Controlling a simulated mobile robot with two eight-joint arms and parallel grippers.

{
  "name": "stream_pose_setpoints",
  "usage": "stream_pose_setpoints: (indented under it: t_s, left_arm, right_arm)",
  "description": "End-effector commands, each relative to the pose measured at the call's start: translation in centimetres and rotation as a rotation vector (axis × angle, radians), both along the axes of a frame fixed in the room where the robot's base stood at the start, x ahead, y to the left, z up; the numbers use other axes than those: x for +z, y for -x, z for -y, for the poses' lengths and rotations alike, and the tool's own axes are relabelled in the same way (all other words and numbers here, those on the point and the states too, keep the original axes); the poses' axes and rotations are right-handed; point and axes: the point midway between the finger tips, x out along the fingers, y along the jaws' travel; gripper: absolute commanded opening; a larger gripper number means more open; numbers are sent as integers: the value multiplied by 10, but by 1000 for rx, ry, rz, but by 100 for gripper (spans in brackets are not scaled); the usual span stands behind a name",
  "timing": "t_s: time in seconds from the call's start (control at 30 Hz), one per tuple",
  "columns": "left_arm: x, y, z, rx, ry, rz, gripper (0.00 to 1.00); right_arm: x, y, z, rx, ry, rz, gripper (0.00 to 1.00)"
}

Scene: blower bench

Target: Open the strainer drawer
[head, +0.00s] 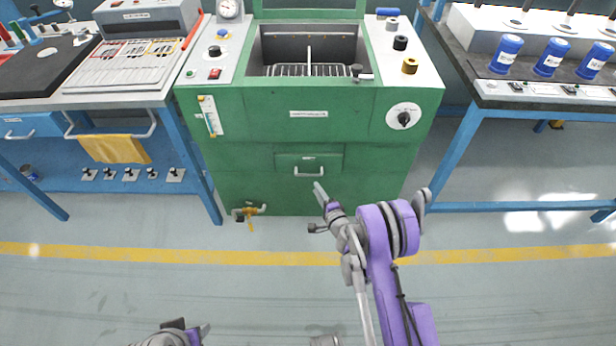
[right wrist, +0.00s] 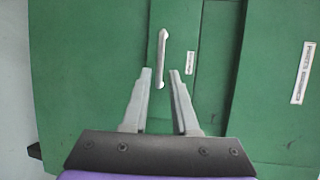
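The strainer drawer (head: 308,160) is a small green front low in the middle of the green cabinet, and it looks shut. Its pale bar handle (head: 308,173) is at its centre. My right gripper (head: 320,190) points at the drawer, just below and right of the handle in the head view. In the right wrist view the gripper (right wrist: 161,73) is open and empty. The handle (right wrist: 162,55) lines up with the gap between its fingertips, its lower end between them in the picture. It looks to be beyond them, not gripped. My left gripper's fingers are not visible.
The green cabinet (head: 240,120) has an open basin (head: 308,50) on top. A drain tap (head: 250,212) sticks out at its lower left. Blue-framed benches stand at left (head: 190,150) and right (head: 465,150). The floor in front is clear.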

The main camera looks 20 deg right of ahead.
Motion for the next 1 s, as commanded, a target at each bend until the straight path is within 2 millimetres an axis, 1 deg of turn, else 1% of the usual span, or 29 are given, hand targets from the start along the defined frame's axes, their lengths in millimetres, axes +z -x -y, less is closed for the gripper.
stream_pose_setpoints:
  t_s: [0.03,0.3,0.4,0.5,0.63,0.9,0.97,1.0]
  left_arm:
    - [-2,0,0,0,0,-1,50]
    - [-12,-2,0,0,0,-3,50]
    - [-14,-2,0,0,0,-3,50]
    - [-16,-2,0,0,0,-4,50]
    - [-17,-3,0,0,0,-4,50]
    - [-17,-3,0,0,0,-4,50]
    - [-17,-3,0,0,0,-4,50]
    - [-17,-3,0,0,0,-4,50]
  right_arm:
    - [-2,-9,-2,2,0,0,27]
    - [-12,-59,-8,2,1,-1,27]
    - [-14,-74,-10,3,3,-1,27]
    - [-16,-84,-11,3,3,-1,27]
    - [-16,-90,-12,2,2,-1,27]
    - [-16,-91,-12,3,3,-1,27]
    - [-16,-91,-12,3,3,-1,16]
    - [-16,-91,-12,3,3,-1,9]
